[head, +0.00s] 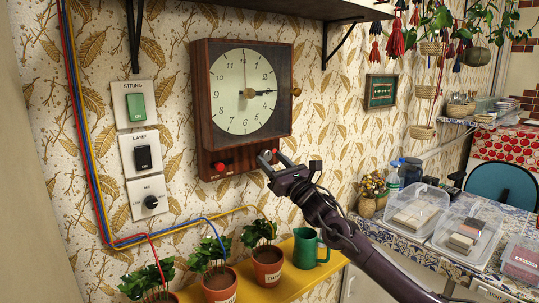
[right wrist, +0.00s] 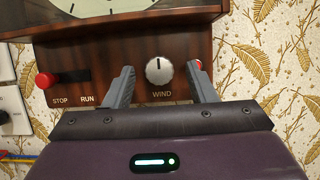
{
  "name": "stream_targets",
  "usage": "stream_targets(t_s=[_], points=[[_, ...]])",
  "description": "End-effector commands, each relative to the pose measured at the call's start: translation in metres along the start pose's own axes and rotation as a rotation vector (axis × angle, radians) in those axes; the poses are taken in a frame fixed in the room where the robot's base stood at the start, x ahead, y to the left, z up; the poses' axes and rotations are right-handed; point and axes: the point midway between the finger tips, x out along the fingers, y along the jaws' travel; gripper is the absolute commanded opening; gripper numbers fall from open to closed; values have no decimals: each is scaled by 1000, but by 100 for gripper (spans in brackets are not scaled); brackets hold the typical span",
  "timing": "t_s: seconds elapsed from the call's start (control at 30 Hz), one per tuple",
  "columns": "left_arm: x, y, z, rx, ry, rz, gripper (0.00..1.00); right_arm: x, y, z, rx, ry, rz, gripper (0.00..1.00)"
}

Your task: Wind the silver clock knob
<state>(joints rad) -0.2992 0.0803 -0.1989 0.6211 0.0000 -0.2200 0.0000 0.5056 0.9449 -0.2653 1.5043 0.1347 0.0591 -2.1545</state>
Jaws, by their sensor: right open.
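The wooden wall clock (head: 200,120) has a pale face (head: 235,105) and a lower panel. The silver knob (right wrist: 159,70), marked WIND, is on that panel in the right wrist view. My right gripper (head: 268,158) is at the lower right of the clock. It is open, and its two grey fingers (right wrist: 161,70) are on either side of the silver knob in the picture, with visible gaps to it. I cannot tell how far the fingertips are from the panel. My left gripper is in neither view.
A red knob (right wrist: 45,80) by STOP and RUN is left of the silver one. A red part shows behind the right finger. A brass knob (head: 296,91) is on the clock's side. Potted plants (head: 267,265) and a green jug (head: 306,248) stand on a yellow shelf below.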

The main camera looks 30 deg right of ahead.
Motion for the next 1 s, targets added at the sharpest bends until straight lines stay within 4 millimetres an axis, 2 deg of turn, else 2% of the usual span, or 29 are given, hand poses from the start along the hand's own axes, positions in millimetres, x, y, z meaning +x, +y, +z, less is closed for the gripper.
stream_targets(t_s=[0.2, 0.5, 0.83, 1.0], points=[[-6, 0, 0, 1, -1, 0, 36, 17, 0, 1, 1, -1, 1, 51], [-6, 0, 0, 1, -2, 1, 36, 18, 1, -1, 1, 2, 2, 51], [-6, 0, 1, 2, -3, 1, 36, 18, 1, -1, 1, 2, 1, 9], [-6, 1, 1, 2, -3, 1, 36, 18, 1, -1, 7, 1, -1, 8]])
